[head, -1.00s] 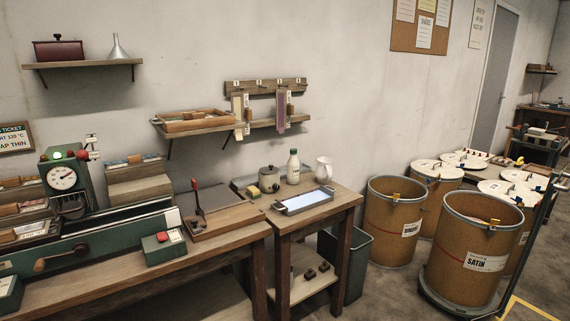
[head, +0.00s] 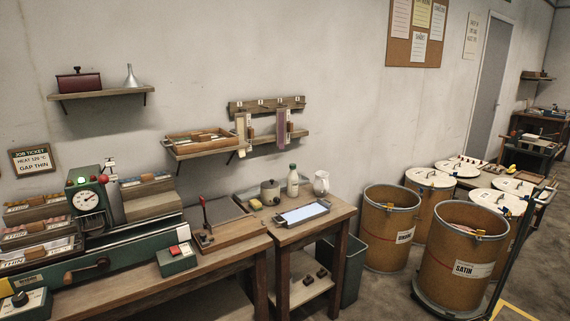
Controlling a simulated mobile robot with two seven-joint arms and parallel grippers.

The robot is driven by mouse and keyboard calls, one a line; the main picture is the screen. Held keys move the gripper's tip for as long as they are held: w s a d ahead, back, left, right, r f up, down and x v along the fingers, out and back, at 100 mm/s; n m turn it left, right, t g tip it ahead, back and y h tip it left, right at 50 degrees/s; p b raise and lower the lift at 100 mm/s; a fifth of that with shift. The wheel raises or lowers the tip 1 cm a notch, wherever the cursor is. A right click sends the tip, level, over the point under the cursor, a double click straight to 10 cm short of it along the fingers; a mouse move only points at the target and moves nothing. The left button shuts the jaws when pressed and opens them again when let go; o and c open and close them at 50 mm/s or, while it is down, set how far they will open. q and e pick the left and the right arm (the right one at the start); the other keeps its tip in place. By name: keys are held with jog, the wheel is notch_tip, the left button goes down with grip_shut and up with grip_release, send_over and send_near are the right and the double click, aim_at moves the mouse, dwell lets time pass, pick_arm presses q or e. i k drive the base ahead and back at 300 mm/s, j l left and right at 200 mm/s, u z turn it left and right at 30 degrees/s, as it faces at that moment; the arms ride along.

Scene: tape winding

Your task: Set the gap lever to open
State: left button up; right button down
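A green machine with a round white dial (head: 87,200) stands on the left bench. A red knob (head: 103,179) sits at the dial's upper right, beside small black-and-white labels (head: 110,167); this may be the gap lever, but the label text and its setting are too small to read. Another upright lever with a red top (head: 202,201) stands on a wooden board right of the machine; I cannot tell its function. Neither of my grippers shows.
A green box with a red button (head: 176,252) and a control box with a black knob (head: 21,299) sit on the bench. A side table holds a grey tray (head: 302,213). Brown drums (head: 391,235) stand at right. Some floor shows between bin (head: 344,270) and drums.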

aim_at(104, 179)
jog(key=u, duration=1.05)
